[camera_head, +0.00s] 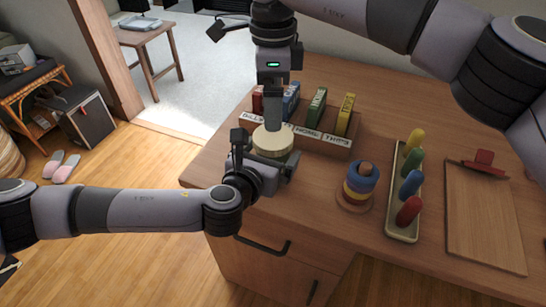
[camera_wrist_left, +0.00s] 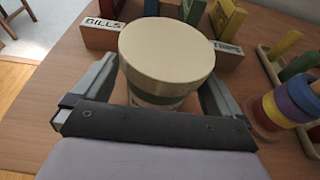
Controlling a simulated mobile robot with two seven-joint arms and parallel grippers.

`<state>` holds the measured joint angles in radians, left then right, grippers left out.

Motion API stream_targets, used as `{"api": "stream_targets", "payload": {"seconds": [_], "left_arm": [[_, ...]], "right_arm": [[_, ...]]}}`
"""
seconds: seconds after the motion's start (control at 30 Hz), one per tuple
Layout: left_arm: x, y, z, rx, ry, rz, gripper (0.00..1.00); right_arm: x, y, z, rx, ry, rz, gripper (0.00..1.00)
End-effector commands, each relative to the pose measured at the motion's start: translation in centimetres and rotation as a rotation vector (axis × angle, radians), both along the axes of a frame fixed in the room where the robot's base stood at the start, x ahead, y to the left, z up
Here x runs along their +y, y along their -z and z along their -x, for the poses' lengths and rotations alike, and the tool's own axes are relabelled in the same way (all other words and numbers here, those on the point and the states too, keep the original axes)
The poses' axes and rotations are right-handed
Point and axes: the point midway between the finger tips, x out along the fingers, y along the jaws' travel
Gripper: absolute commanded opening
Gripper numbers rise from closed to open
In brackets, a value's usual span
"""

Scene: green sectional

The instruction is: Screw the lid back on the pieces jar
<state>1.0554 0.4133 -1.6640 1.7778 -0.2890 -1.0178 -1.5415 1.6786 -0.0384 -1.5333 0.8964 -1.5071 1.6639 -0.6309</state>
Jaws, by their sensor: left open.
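The pieces jar (camera_wrist_left: 155,100) stands upright on the wooden top, with a green band under its lid. The round cream lid (camera_head: 272,140) sits on top of the jar; whether it is screwed tight cannot be told. The lid also fills the middle of the left wrist view (camera_wrist_left: 167,50). My left gripper (camera_head: 265,160) is open, with one finger on each side of the jar. My right gripper (camera_head: 272,122) points straight down over the lid, its tips at or just above the lid's far edge. It is seen edge-on, so its opening is hidden.
A labelled wooden rack (camera_head: 308,141) with coloured blocks stands just behind the jar. A ring stacker (camera_head: 360,184), a tray of coloured pegs (camera_head: 391,215) and a clipboard (camera_head: 484,215) lie to the right. The wooden top's left edge is close to the jar.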

Motion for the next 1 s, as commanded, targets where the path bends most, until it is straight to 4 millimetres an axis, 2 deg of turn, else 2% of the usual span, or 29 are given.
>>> {"api": "stream_targets", "payload": {"seconds": [0.23, 0.27, 0.5, 0.57, 0.77, 1.0], "left_arm": [[-0.03, 0.02, -0.05, 0.0, 0.0, 0.0, 1.0], [-0.03, 0.02, -0.05, 0.0, 0.0, 0.0, 0.97], [-0.01, 0.01, -0.04, 0.0, 0.0, 0.0, 0.19], [-0.01, 0.01, -0.04, 0.0, 0.0, 0.0, 0.0], [-0.01, 0.01, -0.04, 0.0, 0.0, 0.0, 0.0], [-0.01, 0.01, -0.04, 0.0, 0.0, 0.0, 0.0]], "right_arm": [[0.01, 0.0, 0.0, 0.0, 0.0, 0.0, 1.0], [0.01, 0.0, 0.0, 0.0, 0.0, 0.0, 1.0], [0.01, -0.01, 0.0, 0.0, 0.0, 0.0, 1.0], [0.01, -0.01, 0.0, 0.0, -0.003, 0.0, 1.0], [0.04, -0.08, 0.02, 0.001, -0.118, 0.0, 1.0], [0.07, -0.29, 0.01, 0.0, -0.448, 0.0, 1.0]]}}
